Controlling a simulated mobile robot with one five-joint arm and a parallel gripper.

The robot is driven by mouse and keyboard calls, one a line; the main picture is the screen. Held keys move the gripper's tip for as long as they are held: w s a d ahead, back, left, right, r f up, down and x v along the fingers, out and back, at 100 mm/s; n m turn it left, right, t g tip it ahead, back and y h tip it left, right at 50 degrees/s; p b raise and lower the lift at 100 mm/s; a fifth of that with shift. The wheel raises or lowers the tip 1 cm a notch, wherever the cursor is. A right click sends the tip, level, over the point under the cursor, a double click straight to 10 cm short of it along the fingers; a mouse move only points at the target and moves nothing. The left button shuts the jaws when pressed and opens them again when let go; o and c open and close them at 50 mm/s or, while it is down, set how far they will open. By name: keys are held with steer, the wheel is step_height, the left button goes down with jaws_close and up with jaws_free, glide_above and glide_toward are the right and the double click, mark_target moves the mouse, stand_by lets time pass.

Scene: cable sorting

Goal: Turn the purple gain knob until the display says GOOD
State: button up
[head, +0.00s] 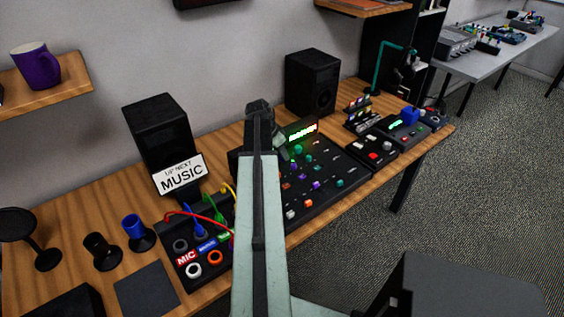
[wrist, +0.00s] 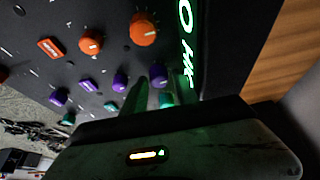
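The mixing console (head: 335,172) stands on the wooden desk, with a lit green display (head: 302,132) at its back edge. In the wrist view the display (wrist: 185,45) shows large green characters, sideways and cut off; I cannot read the whole text. Purple knobs (wrist: 121,81) (wrist: 88,86) (wrist: 59,96) sit in a row; which one is the gain knob I cannot tell. My gripper (wrist: 149,88) is over the console close to the display, its fingers apart, beside the nearest purple knob. A teal knob (wrist: 167,100) shows partly behind the fingers. In the head view my arm hides the gripper's tips.
Orange knobs (wrist: 143,30) (wrist: 91,42) sit near the purple row. Black speakers (head: 158,135) (head: 313,82) stand behind. A MUSIC sign (head: 180,175) and a patch box (head: 190,250) with colored cables are left of my arm. Small devices (head: 370,150) are right of the console.

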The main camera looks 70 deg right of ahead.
steer(key=shift+d+f, duration=0.15)
steer(key=shift+f, duration=0.1)
jaws_close()
steer(key=shift+s+n+t+h, duration=0.2)
steer(key=shift+n+t+h, duration=0.15)
steer(key=shift+n, duration=0.65)
steer(key=shift+w+n+t, duration=0.1)
steer(key=shift+n+t, duration=0.45)
steer(key=shift+n, duration=0.85)
jaws_free()
